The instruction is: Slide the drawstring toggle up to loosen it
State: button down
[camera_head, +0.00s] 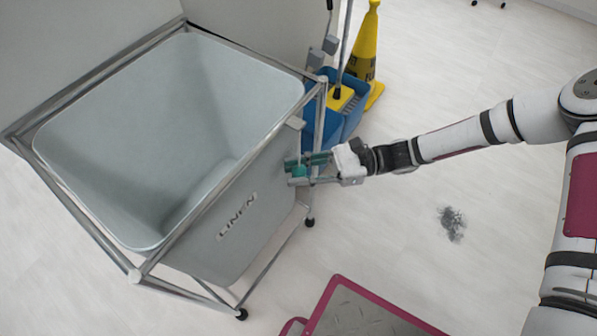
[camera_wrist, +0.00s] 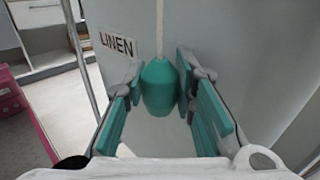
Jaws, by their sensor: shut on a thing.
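The drawstring toggle (camera_wrist: 163,88) is a teal, barrel-shaped piece in the middle of the wrist view. A pale cord (camera_wrist: 160,30) runs from its top toward the upper edge of the picture. My gripper (camera_head: 302,171) is shut on the toggle, with one teal-padded finger on each side of it. In the head view the toggle (camera_head: 299,171) shows only as a small green patch between the fingers, at the right side of the grey linen hamper (camera_head: 252,215). The hamper wall with its LINEN label also shows in the wrist view (camera_wrist: 225,40).
A metal frame (camera_head: 70,207) on casters surrounds the open, empty-looking hamper. A blue mop bucket (camera_head: 345,127) and a yellow floor sign (camera_head: 366,50) stand just behind my gripper. A dark fluffy clump (camera_head: 451,224) lies on the otherwise clear floor to the right.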

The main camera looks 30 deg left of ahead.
jog(key=shift+r, duration=0.4)
jog(key=c, duration=1.3)
grip_release()
jog(key=shift+f, duration=0.15)
